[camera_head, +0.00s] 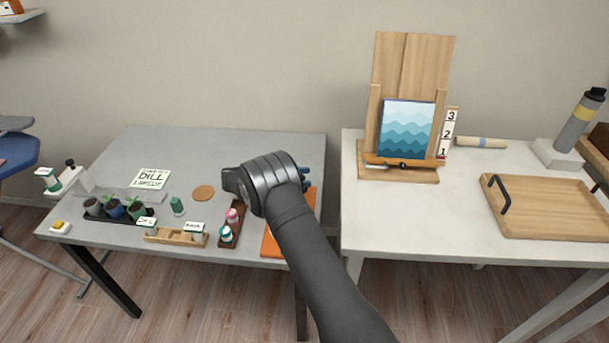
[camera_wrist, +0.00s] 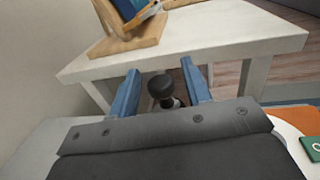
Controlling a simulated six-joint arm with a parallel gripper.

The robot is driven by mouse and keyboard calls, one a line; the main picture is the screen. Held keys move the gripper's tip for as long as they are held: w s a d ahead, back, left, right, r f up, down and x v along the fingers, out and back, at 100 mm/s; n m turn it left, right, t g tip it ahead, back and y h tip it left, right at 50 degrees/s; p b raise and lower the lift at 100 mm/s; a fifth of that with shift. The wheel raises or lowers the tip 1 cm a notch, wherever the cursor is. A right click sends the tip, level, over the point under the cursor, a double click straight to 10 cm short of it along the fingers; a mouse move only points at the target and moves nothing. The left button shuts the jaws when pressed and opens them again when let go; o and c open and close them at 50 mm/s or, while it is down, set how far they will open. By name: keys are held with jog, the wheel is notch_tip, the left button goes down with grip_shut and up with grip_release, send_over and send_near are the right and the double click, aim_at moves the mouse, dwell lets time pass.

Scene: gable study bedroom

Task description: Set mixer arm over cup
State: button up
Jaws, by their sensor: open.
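My gripper (camera_wrist: 160,68) points toward the right-hand table, with its two blue fingers apart. A black round knob (camera_wrist: 161,86) on a dark stem stands between or just beyond the fingers in the wrist view. I cannot tell whether they touch it, or whether it belongs to the mixer arm. In the head view my gripper (camera_head: 305,178) shows only as a bit of blue behind my dark wrist, above the right end of the grey table (camera_head: 240,155). My wrist hides what stands there. I cannot clearly make out a mixer or a cup.
An orange mat (camera_head: 271,243) lies under my arm. Left of it are a brown holder with pink and teal bottles (camera_head: 232,215), a wooden rack (camera_head: 165,237) and potted seedlings (camera_head: 115,210). An easel (camera_head: 375,173) and wooden tray (camera_head: 550,225) stand on the white table, across a gap.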

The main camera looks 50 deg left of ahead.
jog(key=r, duration=0.4)
jog(key=shift+w+d+r, duration=0.2)
jog(key=shift+d+r, duration=0.05)
jog(key=shift+r, duration=0.1)
jog(key=w+d+r, duration=0.5)
jog(key=d+r, duration=0.1)
jog(key=d, duration=0.3)
jog(key=shift+w+d+r, duration=0.15)
jog(key=shift+w+d, duration=0.1)
jog(key=shift+w, duration=0.1)
